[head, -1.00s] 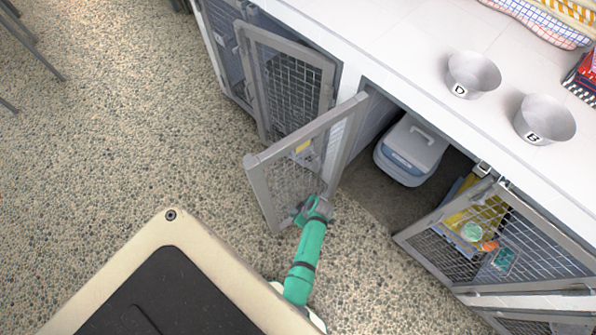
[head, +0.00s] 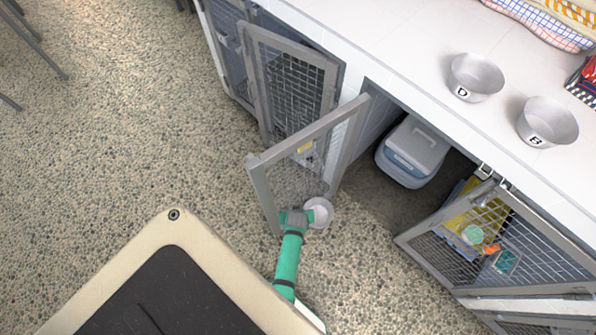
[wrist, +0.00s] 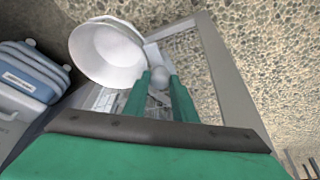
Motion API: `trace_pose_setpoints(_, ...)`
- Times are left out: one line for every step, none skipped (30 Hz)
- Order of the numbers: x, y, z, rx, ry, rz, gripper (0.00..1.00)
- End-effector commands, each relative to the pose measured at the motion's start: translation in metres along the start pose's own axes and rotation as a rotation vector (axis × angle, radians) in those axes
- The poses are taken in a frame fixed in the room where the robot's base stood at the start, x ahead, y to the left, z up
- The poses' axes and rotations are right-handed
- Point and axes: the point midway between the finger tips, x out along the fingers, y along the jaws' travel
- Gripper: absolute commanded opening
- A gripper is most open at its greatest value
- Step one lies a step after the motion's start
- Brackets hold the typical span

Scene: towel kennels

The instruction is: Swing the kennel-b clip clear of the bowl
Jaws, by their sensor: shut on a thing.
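A pale bowl (head: 319,212) sits by the lower part of an open mesh kennel door (head: 262,193), on its right side in the head view. In the wrist view the bowl (wrist: 103,52) is at upper left, its open side facing the camera. My gripper (head: 296,218) is just left of the bowl in the head view. In the wrist view its green fingers (wrist: 158,84) are closed around a small round grey knob, which looks like part of the clip (wrist: 160,76). A pale strip shows between knob and bowl. The fingers hide most of the clip.
A grey and blue litter box (head: 411,152) stands inside the open kennel. Bowls marked D (head: 475,77) and B (head: 547,122) stand on the white counter (head: 440,110). Another mesh door (head: 500,240) is at right.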

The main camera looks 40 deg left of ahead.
Motion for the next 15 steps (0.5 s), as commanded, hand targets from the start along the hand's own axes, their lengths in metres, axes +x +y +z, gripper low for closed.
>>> trace_pose_setpoints(-0.0006, 0.0003, -0.0033, 0.031, 0.005, 0.016, 0.02)
trace_pose_setpoints(-0.0006, 0.0002, -0.0034, 0.053, 0.005, 0.025, 0.02)
trace_pose_setpoints(-0.0006, 0.0003, -0.0034, 0.082, 0.004, 0.036, 0.02)
trace_pose_setpoints(-0.0006, 0.0005, -0.0034, 0.102, 0.003, 0.045, 0.02)
trace_pose_setpoints(-0.0005, 0.0001, -0.0035, 0.121, 0.003, 0.052, 0.02)
trace_pose_setpoints(-0.0006, 0.0001, -0.0037, 0.144, 0.002, 0.062, 0.02)
trace_pose_setpoints(-0.0005, 0.0, -0.0038, 0.162, 0.002, 0.069, 0.02)
trace_pose_setpoints(-0.0005, 0.0001, -0.0038, 0.177, 0.001, 0.075, 0.02)
trace_pose_setpoints(-0.0007, 0.0006, -0.0036, 0.198, 0.0, 0.083, 0.02)
trace_pose_setpoints(-0.0007, 0.0004, -0.0036, 0.212, 0.0, 0.089, 0.02)
trace_pose_setpoints(-0.0007, 0.0006, -0.0037, 0.224, 0.0, 0.094, 0.02)
trace_pose_setpoints(-0.0007, 0.0007, -0.0037, 0.239, -0.001, 0.1, 0.02)
trace_pose_setpoints(-0.0007, 0.0008, -0.0037, 0.25, -0.002, 0.104, 0.02)
trace_pose_setpoints(-0.0007, 0.001, -0.0037, 0.26, -0.002, 0.108, 0.02)
trace_pose_setpoints(-0.0007, 0.0012, -0.0037, 0.269, -0.002, 0.113, 0.02)
